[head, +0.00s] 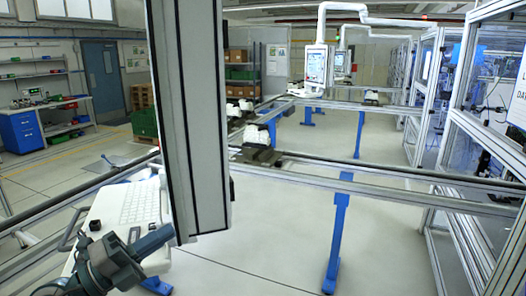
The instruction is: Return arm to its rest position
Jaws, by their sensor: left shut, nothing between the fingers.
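My left arm reaches into the lower left corner of the head view. My left gripper (97,246) is a dark shape there, shut and empty, over the near edge of a white surface with a keyboard (139,202). Its fingertips are small and hard to make out. My right gripper does not show.
A tall grey column (191,110) blocks the middle left. Conveyor rails (345,187) on blue legs cross the scene, with a carrier holding white parts (257,136). Glazed machine frames (436,120) stand at right. A monitor (317,66) hangs behind. The floor centre is clear.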

